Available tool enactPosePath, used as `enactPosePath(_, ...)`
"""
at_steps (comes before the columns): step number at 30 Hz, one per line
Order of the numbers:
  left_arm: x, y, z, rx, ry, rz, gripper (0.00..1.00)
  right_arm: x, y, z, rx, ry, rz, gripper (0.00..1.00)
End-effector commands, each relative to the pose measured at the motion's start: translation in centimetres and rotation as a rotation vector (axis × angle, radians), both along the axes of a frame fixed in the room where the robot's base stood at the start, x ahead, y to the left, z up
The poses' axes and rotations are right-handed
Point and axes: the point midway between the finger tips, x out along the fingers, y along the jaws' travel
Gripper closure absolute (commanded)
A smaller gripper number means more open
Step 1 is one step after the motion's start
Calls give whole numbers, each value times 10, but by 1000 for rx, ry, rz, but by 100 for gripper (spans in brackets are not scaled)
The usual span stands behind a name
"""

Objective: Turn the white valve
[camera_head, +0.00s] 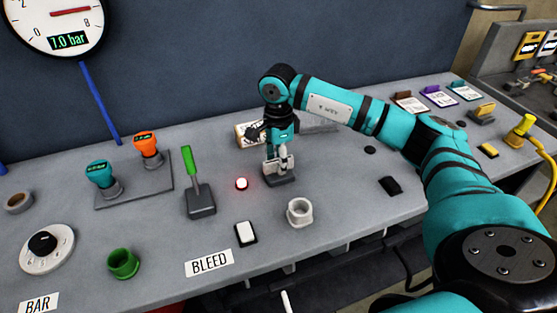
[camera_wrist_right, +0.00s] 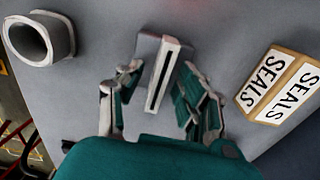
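The white valve handle (camera_wrist_right: 163,75) is a slim upright bar with a dark slot, standing on a grey base (camera_wrist_right: 147,47), in the right wrist view. In the head view its dark base (camera_head: 281,179) shows on the bench, and my right gripper hides most of the handle. My right gripper (camera_head: 280,163) points down right over it. In the wrist view the fingers of my right gripper (camera_wrist_right: 158,92) are spread apart, one on each side of the handle, with gaps visible. My left gripper is not in view.
A white ring-shaped cup (camera_head: 300,212) stands in front of the valve. A SEALS box (camera_wrist_right: 281,87) is beside the gripper. A green lever (camera_head: 190,163), a red light (camera_head: 242,184) and a white switch (camera_head: 245,234) are to the left. A black block (camera_head: 390,186) lies right.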

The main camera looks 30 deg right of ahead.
Motion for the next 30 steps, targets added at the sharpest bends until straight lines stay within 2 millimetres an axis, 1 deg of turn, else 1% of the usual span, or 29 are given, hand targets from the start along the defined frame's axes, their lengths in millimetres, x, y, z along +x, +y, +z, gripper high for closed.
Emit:
enactPosePath(5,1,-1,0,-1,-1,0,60,1,0,30,0,-7,0,62)
enactPosePath(12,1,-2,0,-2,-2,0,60,1,0,82,0,-7,-1,62)
enactPosePath(15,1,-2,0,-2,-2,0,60,1,0,98,1,-5,-1,62)
enactPosePath(18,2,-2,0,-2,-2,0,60,1,0,109,-1,-4,-2,62)
enactPosePath(21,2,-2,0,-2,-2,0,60,1,0,114,0,-3,-1,62)
enactPosePath(30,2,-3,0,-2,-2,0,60,0,0,116,0,-2,-1,62)
